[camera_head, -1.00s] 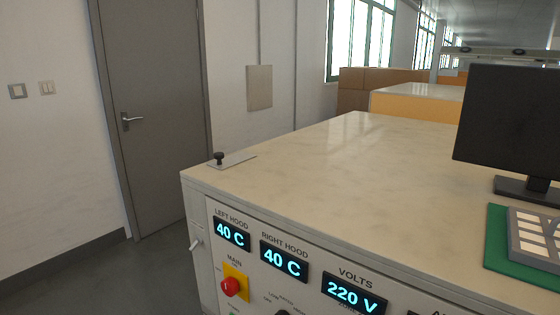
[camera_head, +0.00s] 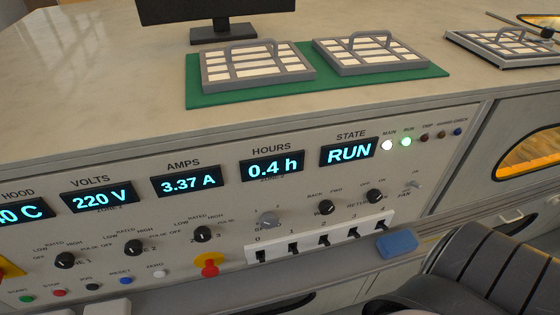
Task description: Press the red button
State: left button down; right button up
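A small round red button (camera_head: 58,293) sits in the row of push buttons at the lower left of the panel; its label seems to read STOP. A green button (camera_head: 26,298) is to its left, and black (camera_head: 92,286), blue (camera_head: 125,281) and white (camera_head: 159,275) buttons are to its right. A larger red knob (camera_head: 209,261) on a yellow base stands out further right, below the selector knobs. Neither of my grippers shows in the view.
The state display (camera_head: 348,151) reads RUN. Several toggle switches (camera_head: 323,239) line a white strip. A blue block (camera_head: 397,243) lies right of them. Two trays (camera_head: 257,66) (camera_head: 370,52) rest on a green mat (camera_head: 200,97). A dark ribbed object (camera_head: 470,265) fills the lower right.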

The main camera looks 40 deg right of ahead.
aim_at(58, 293)
jog(key=z, duration=0.7)
jog(key=u, duration=1.45)
jog(key=k, duration=0.05)
